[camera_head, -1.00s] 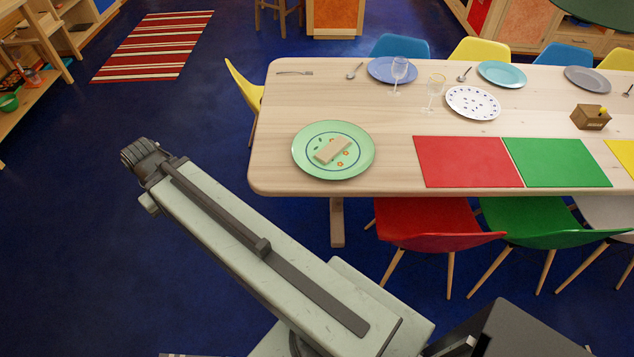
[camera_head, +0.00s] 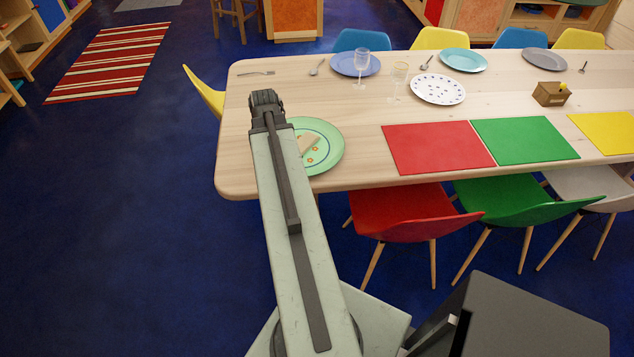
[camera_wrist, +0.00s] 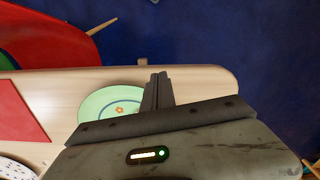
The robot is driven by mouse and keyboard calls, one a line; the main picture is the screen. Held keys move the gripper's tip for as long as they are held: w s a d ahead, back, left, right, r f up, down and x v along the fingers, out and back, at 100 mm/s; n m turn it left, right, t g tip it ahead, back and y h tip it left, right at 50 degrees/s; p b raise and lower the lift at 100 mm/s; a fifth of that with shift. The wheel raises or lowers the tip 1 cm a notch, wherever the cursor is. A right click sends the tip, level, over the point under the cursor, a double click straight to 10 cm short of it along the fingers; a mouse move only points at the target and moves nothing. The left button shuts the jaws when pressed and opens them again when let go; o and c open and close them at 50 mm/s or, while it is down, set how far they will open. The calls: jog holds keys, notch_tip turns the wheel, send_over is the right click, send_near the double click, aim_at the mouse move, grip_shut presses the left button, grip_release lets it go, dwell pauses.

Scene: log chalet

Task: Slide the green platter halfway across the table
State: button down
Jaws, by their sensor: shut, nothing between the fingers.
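The green platter (camera_head: 327,145) lies on the left end of the long wooden table (camera_head: 240,165). My arm hides the platter's left part in the head view. In the wrist view my gripper (camera_wrist: 159,78) is shut and empty, its fingers just right of the platter (camera_wrist: 95,101), on the side toward the table's end. I cannot tell whether they touch its rim or how high they are. The head view does not show the fingers.
Red (camera_head: 437,148) and green (camera_head: 523,140) mats lie right of the platter. Behind are a spotted plate (camera_head: 438,89), a blue plate (camera_head: 346,66) and two glasses. A small wooden box (camera_head: 551,94) stands farther right. Bare wood separates platter and red mat. Chairs line both sides.

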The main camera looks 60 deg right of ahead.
aim_at(316, 182)
jog(key=s+d+f+m, duration=0.2)
jog(key=s+d+m, duration=0.1)
jog(key=s+d, duration=0.7)
jog(key=f+b, duration=0.3)
jog(key=b, duration=0.1)
jog(key=a+f+b, duration=0.1)
jog(key=f+b, duration=0.2)
jog(key=f, duration=0.1)
jog(key=f+b, duration=0.3)
jog(key=b, duration=0.1)
jog(key=shift+s+a+f+b, duration=0.2)
jog(key=shift+s+a+b, duration=0.05)
jog(key=shift+s+b, duration=0.1)
jog(key=w+d, duration=0.1)
jog(key=w+d+p, duration=0.1)
jog(key=d, duration=0.1)
jog(key=shift+w+d+r, duration=0.1)
jog(key=shift+d+r, duration=0.05)
jog(key=shift+r, duration=0.2)
